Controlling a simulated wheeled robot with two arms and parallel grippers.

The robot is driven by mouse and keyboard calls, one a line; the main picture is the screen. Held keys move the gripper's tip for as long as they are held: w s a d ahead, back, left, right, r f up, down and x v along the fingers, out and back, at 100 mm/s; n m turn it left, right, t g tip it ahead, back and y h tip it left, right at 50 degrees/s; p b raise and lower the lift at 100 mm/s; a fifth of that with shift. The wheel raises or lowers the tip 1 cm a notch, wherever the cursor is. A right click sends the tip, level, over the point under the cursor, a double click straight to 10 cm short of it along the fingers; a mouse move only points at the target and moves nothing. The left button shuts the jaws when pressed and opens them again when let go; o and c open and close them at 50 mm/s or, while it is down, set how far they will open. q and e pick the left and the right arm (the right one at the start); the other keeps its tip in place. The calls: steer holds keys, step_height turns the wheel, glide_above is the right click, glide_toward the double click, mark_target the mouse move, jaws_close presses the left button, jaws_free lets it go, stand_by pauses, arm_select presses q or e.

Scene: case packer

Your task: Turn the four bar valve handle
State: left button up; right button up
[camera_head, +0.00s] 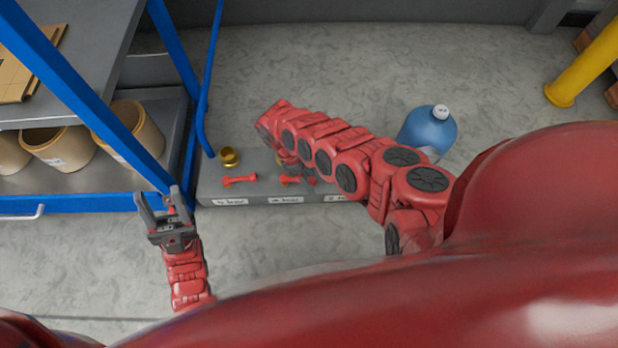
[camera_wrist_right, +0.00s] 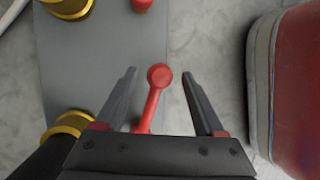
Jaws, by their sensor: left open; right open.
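A low grey panel (camera_head: 225,192) carries red valve handles and white labels too small to read surely. One red handle (camera_head: 240,180) lies at the panel's left, near a brass ring (camera_head: 229,157). Another red handle (camera_head: 290,180) shows partly beside my right arm, which covers the panel's right part. In the right wrist view, my right gripper (camera_wrist_right: 158,75) is open, with a round-knobbed red handle (camera_wrist_right: 155,90) between its fingers, apart from both. I cannot tell which label belongs to it. My left gripper (camera_head: 165,208) is open and empty, left of the panel by the shelf's front.
A blue shelf rack (camera_head: 75,204) with tan pots (camera_head: 62,147) stands at the left. A blue jug (camera_head: 428,131) stands on the floor beyond my right arm. A yellow post (camera_head: 582,72) is at far right. Brass rings (camera_wrist_right: 72,8) sit along the panel's left in the wrist view.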

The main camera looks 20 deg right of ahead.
jaws_close()
stand_by(1.4)
